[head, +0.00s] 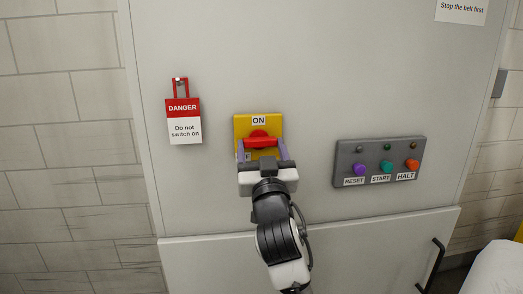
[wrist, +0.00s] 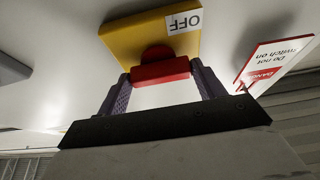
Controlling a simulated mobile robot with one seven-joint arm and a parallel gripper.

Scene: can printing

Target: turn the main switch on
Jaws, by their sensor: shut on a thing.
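The main switch is a yellow plate (head: 241,124) on the pale cabinet front, with a red handle (head: 262,141) on a round red hub. The handle lies crosswise, roughly level. An ON label (head: 258,120) is at the plate's top. In the wrist view the yellow plate (wrist: 135,38) appears inverted, with an OFF label (wrist: 183,21); in the head view my gripper mostly hides that lower part. My gripper (head: 260,146) comes from below, its purple fingers at the two ends of the red handle (wrist: 160,73), shut on it.
A red and white danger tag reading "Do not switch on" (head: 185,127) hangs from a red hasp (head: 180,87) left of the switch. A grey button box (head: 345,148) with RESET, START and HALT is at the right. A black door handle (head: 432,265) is lower right.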

